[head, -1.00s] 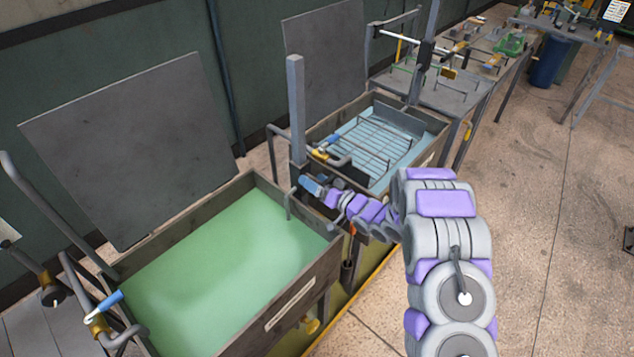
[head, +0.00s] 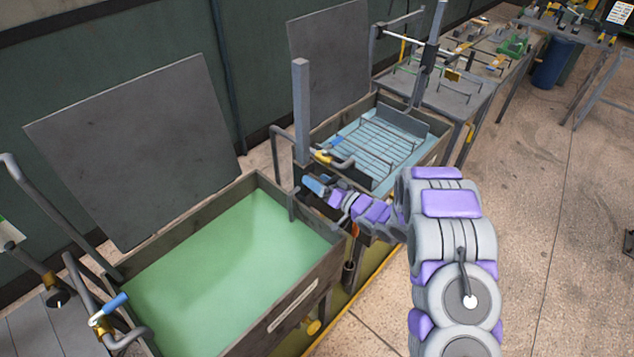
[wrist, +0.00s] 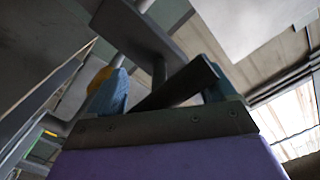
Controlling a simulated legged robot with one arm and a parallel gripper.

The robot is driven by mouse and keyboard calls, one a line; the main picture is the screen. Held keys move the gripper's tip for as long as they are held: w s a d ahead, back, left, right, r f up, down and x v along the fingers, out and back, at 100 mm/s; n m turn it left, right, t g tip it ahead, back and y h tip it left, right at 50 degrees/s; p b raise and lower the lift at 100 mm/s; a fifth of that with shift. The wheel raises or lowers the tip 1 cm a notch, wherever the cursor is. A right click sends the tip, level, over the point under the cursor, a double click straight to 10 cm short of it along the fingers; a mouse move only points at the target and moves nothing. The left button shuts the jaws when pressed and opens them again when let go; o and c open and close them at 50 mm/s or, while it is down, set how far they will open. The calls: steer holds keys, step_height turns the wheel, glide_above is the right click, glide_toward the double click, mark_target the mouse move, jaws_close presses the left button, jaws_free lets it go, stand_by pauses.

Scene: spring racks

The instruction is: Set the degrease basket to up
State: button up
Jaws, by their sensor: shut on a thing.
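The front tank (head: 300,301) holds green liquid, and no basket shows above its surface. The tank behind it (head: 441,151) holds blue liquid and a wire basket (head: 372,148) near its rim. I cannot read the labels, so I cannot tell which is the degrease basket. My gripper (head: 314,186) is at the near end of the blue tank, just below the grey upright post (head: 301,110). In the wrist view my gripper (wrist: 165,90) is shut on a dark handle bar (wrist: 178,87) between its blue fingertips. The handle's far end is hidden in the head view.
Grey lids stand raised behind both the green tank (head: 135,150) and the blue tank (head: 330,70). Blue-handled valves sit on pipes at the front left (head: 110,312) and by the post (head: 330,153). A workbench (head: 450,95) stands beyond. Open floor (head: 520,220) lies to the right.

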steer(key=r+p, duration=0.2)
steer(key=r, duration=0.3)
steer(key=r+p, duration=0.3)
steer(key=r, duration=0.2)
steer(key=r+p, duration=0.3)
steer(key=r, duration=0.2)
steer(key=shift+w+d+r, duration=0.25)
steer(key=shift+d, duration=0.05)
steer(key=o, duration=1.2)
steer(key=shift+d, duration=0.1)
steer(key=shift+o, duration=0.7)
steer(key=shift+d, duration=0.35)
steer(key=v, duration=1.7)
steer(key=shift+f, duration=0.35)
steer(key=shift+s+a, duration=0.1)
